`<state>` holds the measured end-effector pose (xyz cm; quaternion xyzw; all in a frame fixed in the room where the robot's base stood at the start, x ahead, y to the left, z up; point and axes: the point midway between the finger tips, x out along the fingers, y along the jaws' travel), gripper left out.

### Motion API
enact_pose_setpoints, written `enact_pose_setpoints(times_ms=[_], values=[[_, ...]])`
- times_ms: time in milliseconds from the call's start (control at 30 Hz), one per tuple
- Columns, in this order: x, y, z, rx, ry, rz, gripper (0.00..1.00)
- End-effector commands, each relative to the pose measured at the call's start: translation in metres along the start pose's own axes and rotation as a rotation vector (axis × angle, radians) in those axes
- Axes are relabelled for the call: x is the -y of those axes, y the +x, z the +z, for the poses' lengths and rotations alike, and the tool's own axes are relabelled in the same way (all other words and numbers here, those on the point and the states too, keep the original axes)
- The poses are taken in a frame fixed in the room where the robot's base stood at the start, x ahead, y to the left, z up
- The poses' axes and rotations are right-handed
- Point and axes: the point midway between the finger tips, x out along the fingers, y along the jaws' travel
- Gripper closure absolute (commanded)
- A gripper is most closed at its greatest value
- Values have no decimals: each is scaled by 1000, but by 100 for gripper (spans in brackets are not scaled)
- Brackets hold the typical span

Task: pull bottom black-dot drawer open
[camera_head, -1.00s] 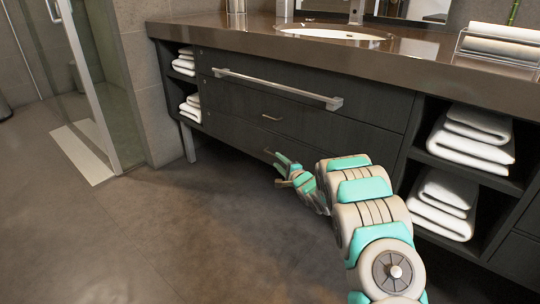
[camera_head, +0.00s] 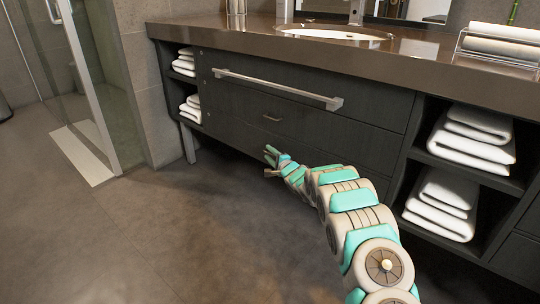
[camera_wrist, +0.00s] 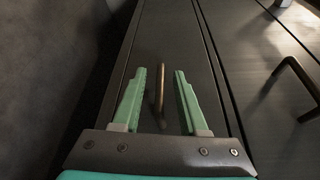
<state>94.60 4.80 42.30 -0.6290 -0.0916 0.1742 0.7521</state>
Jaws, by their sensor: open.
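The bottom drawer (camera_head: 238,137) is a dark front low in the vanity cabinet and looks closed. It fills the middle of the wrist view (camera_wrist: 180,40). My gripper is open, with gaps on both sides of the handle. In the head view my gripper (camera_head: 270,163) is low in front of the bottom drawer and hides the handle there. I cannot make out a black dot.
The middle drawer's handle (camera_head: 271,118) is just above. A long metal bar (camera_head: 275,88) crosses the top drawer. Open shelves with folded white towels (camera_head: 440,205) flank the drawers. The floor (camera_head: 150,230) in front is clear.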

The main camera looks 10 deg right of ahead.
Motion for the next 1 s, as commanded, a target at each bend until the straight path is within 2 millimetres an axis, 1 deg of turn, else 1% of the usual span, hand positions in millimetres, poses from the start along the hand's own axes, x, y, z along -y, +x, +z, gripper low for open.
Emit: enact_pose_setpoints(times_ms=[167, 200, 500, 567, 1000], values=[[0, 0, 0, 0, 0, 0, 58], [0, 0, 0, -1, 0, 0, 60], [0, 0, 0, -1, 0, 0, 94], [0, 0, 0, -1, 0, 0, 100], [0, 0, 0, -1, 0, 1, 100]])
